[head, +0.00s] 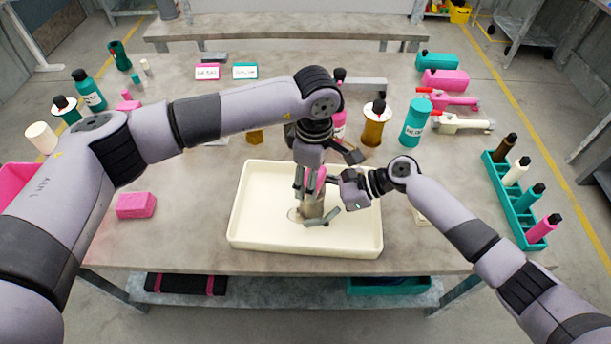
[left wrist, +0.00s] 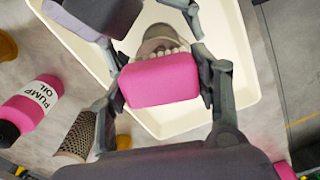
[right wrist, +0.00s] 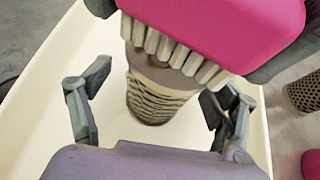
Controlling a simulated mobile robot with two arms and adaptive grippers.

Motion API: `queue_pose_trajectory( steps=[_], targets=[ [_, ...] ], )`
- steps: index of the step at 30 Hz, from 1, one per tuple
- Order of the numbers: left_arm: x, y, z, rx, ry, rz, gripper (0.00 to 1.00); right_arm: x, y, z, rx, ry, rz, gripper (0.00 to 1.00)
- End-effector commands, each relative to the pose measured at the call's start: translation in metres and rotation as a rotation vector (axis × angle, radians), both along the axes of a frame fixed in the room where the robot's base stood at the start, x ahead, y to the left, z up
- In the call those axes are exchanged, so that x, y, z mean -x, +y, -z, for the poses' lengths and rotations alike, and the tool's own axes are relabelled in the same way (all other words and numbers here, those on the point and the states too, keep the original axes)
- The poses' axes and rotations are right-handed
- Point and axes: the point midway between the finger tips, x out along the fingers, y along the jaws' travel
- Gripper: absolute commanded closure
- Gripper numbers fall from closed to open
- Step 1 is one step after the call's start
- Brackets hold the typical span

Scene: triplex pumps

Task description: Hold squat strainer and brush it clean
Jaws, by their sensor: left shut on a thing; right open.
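My left gripper (head: 314,182) is shut on a pink brush block (left wrist: 160,80) above the cream tray (head: 306,246). Pale bristles (right wrist: 172,48) point down from the block against or just above the strainer's upper end; contact is unclear. The squat strainer (right wrist: 158,98) is a grey-brown mesh cylinder, also in the left wrist view (left wrist: 165,42) partly behind the brush. It is over the tray; whether it rests on the tray floor is hidden. My right gripper (head: 335,200) is open, its fingers apart on either side of the strainer, with visible gaps in the right wrist view.
Another mesh strainer (left wrist: 78,136) and a pink pump oil bottle (left wrist: 30,108) stand near the tray. A pink block (head: 136,205) lies left of the tray. A teal rack of bottles (head: 519,200) is at the right.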

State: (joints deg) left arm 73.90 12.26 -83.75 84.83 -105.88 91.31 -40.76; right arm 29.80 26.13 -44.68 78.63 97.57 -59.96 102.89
Motion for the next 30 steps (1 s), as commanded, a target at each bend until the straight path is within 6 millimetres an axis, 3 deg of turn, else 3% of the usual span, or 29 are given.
queue_pose_trajectory(
  steps=[5, 11, 30],
  targets=[
    [0.002, -0.017, 0.001, 0.001, 0.001, 0.003, 0.75, 0.000, 0.000, 0.000, 0.000, 0.000, 0.000, 0.18],
    [0.004, -0.018, -0.001, 0.001, 0.002, 0.001, 0.75, 0.000, 0.000, 0.000, 0.000, 0.000, 0.000, 0.18],
    [0.002, 0.018, 0.004, -0.005, 0.004, -0.001, 0.75, 0.000, 0.000, 0.000, 0.000, 0.000, 0.000, 0.18]
  ],
)
